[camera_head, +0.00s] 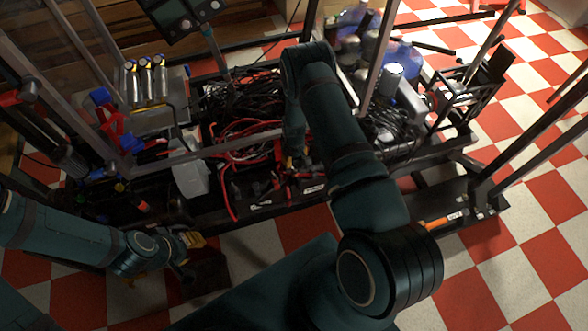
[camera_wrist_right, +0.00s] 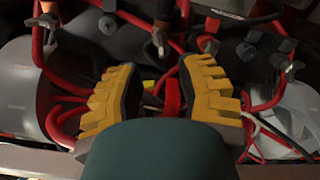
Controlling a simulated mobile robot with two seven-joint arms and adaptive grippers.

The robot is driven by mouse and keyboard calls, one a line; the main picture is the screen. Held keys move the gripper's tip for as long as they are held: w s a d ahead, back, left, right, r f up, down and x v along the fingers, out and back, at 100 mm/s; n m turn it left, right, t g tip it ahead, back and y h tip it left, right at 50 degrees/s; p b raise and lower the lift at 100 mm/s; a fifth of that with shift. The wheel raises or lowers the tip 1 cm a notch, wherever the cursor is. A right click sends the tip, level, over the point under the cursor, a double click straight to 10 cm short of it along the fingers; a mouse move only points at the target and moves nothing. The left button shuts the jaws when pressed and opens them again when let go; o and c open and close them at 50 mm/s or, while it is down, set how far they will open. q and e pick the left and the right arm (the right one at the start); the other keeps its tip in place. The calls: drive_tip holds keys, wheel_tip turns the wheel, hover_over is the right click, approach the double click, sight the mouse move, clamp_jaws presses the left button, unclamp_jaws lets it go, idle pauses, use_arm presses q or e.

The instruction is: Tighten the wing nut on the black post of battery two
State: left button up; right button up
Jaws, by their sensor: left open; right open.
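My right gripper (camera_wrist_right: 160,66) is open in the right wrist view, its two yellow fingers pointing at a cluster of posts and red cables. A metal wing-nut-like fitting (camera_wrist_right: 160,42) stands just beyond and between the fingertips, and another fitting (camera_wrist_right: 208,44) is near the right fingertip. A dark winged piece (camera_wrist_right: 250,47) is further right. I cannot tell which of these is on battery two's black post. In the head view my right gripper (camera_head: 294,160) reaches down beside black boxes (camera_head: 255,192) with red cables. My left gripper (camera_head: 188,242) is open and empty, low on the left.
Red cables (camera_head: 240,135) and a heap of black cables (camera_head: 245,95) crowd the work area. A white jug (camera_head: 190,177) stands to the left. Metal frame posts rise around the bench. The checkered floor (camera_head: 520,230) at right is mostly clear.

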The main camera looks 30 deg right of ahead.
sight(294, 169)
wheel_tip(294, 169, down, 8)
drive_tip(key=shift+r+b, duration=0.2)
drive_tip(key=shift+b, duration=0.5)
clamp_jaws()
